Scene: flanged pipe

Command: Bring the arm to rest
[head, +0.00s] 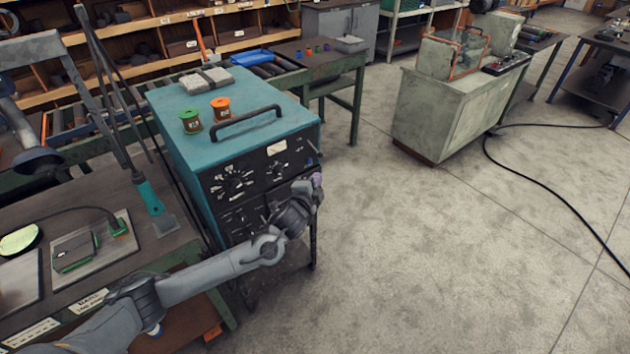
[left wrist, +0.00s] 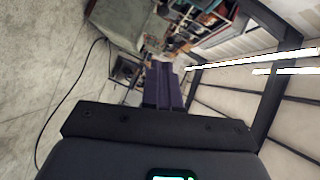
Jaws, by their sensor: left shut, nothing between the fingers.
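My left arm comes in from the lower left of the head view and reaches up to the front of a teal machine (head: 255,150). In the left wrist view the purple fingers (left wrist: 163,70) lie together, shut and empty. They point out over the room. My right gripper is not in view.
Green and orange spools (head: 221,108) and a wrapped grey block (head: 205,79) sit on the machine beside its black handle (head: 246,123). A workbench (head: 185,237) with a teal-handled tool (head: 150,197) stands left. Open floor (head: 430,250) lies right, with a black cable (head: 545,190).

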